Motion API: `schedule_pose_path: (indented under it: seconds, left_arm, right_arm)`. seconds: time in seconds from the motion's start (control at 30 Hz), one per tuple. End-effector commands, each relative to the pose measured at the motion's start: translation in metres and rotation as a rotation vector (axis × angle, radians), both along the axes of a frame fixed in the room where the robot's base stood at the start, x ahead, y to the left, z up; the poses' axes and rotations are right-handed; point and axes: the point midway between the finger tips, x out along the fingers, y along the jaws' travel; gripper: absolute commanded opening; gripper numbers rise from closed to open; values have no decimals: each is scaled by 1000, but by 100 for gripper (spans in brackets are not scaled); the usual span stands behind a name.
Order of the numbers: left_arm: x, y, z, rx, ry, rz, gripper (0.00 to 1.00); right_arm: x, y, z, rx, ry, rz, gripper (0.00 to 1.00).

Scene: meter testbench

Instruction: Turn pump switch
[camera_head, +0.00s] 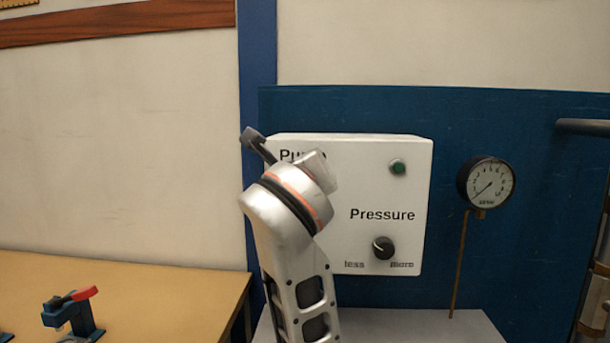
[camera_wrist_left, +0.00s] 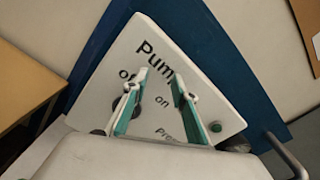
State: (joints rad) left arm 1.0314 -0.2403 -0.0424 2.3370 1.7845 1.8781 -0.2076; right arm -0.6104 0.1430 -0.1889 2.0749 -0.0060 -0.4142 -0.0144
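A white control box (camera_head: 350,175) is mounted on a blue panel and carries the words Pump and Pressure. In the head view my left arm covers its left part, hiding the pump switch. One dark part of my left gripper (camera_head: 257,145) shows at the box's upper left edge. In the left wrist view my left gripper (camera_wrist_left: 155,82) is open, its two green-lined fingers apart in front of the box face (camera_wrist_left: 150,25). A dark round part, seemingly the pump switch (camera_wrist_left: 117,103), shows partly behind the left finger, near "of" and "on". I cannot tell whether they touch. My right gripper is out of view.
A green round button (camera_head: 397,168) and a black pressure knob (camera_head: 383,247) are on the box's right side. A pressure gauge (camera_head: 487,183) stands to the right on a thin pipe. A wooden table (camera_head: 150,285) with a blue and red clamp-like tool (camera_head: 73,312) is at lower left.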

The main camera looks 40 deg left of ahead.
Motion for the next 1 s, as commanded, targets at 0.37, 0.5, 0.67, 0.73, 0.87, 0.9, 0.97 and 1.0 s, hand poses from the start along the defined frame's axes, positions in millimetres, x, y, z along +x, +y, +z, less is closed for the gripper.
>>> schedule_pose_path:
  seconds: [0.37,0.5,0.67,0.73,0.87,0.9,0.97,1.0]
  left_arm:
    - [-33,-8,8,174,36,73,27]
    - [-41,-20,-24,256,102,57,27]
    - [-52,-31,-64,317,172,22,27]
    - [-57,-34,-76,330,192,11,27]
    - [-59,-36,-87,342,209,-1,27]
    - [-58,-35,-89,343,210,-2,27]
    - [-53,-32,-89,343,210,-3,27]
    - [-49,-29,-89,345,209,-1,27]
  right_arm:
    - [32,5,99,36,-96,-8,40]
    - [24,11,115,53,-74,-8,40]
    - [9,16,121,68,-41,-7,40]
    - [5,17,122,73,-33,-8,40]
    - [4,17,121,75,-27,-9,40]
    - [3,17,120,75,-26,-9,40]
    - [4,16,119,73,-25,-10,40]
    - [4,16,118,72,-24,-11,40]
